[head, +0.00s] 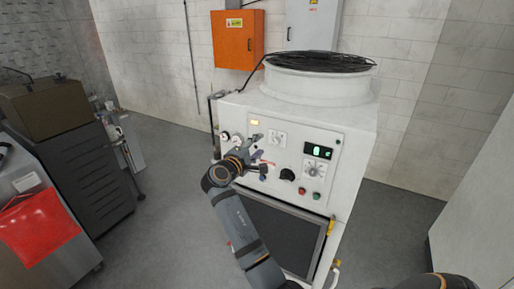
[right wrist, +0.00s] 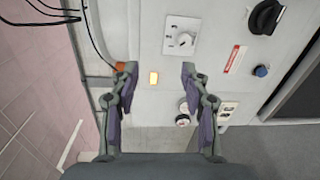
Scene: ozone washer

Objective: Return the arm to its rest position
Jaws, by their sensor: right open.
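My right gripper (head: 262,155) is open and empty in front of the control panel of the white ozone washer (head: 355,125). My right arm (head: 245,230) reaches up from the bottom of the head view, across the washer's lower dark panel (head: 285,232). I cannot tell whether a fingertip touches the panel. My left gripper is not in view.
The panel has a black knob (head: 287,174), a red button (head: 302,191), a green button (head: 317,196) and a lit display (head: 318,151). An orange box (head: 238,42) hangs on the wall. A dark cabinet (head: 85,172) stands left. Grey floor (head: 165,185) lies clear between.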

